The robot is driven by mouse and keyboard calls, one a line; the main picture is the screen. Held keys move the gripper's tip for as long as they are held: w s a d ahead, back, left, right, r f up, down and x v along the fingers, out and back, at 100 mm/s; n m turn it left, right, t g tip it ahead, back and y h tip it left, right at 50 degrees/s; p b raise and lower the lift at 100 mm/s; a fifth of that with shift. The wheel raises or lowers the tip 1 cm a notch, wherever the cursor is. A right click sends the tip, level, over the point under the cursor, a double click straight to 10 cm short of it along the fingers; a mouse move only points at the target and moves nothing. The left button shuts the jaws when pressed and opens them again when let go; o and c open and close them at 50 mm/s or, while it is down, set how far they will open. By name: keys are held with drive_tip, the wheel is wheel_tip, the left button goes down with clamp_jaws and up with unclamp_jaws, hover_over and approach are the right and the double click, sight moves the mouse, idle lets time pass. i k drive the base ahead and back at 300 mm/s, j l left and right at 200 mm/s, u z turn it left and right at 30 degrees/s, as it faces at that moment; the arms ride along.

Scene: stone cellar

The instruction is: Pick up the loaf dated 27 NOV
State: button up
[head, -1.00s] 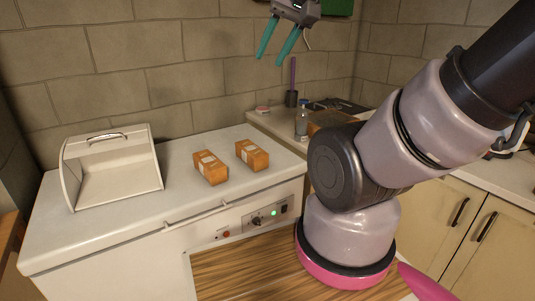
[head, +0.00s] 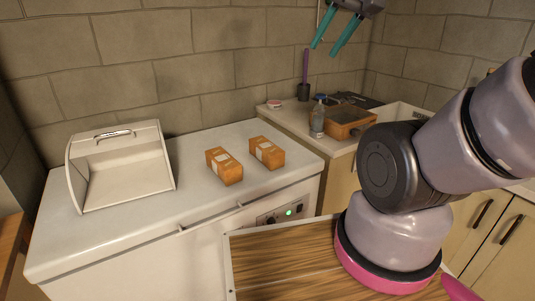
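Two orange-brown loaves with pale labels lie side by side on the white chest top (head: 110,235). One is the left loaf (head: 224,168), the other the right loaf (head: 267,153), slightly farther back, with a narrow gap between them. The print on the labels is too small to read, so I cannot tell which is dated 27 NOV. My gripper (head: 323,50) is at the top edge of the picture, well above and right of the loaves. Its two teal fingers are spread apart with nothing between them. The upper part of the gripper is cut off.
A white open-fronted bin (head: 120,166) with a handle stands left of the loaves. On the counter at the right are a clear bottle (head: 317,121), a wooden box (head: 344,124) and a dark cup (head: 303,92) holding a purple tool. The chest top around the loaves is clear.

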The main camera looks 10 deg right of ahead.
sight(273, 156)
drive_tip(key=l+u, duration=0.8)
drive_tip(key=l, duration=0.15)
drive_tip(key=l+u, duration=0.4)
drive_tip(key=k+l, duration=0.05)
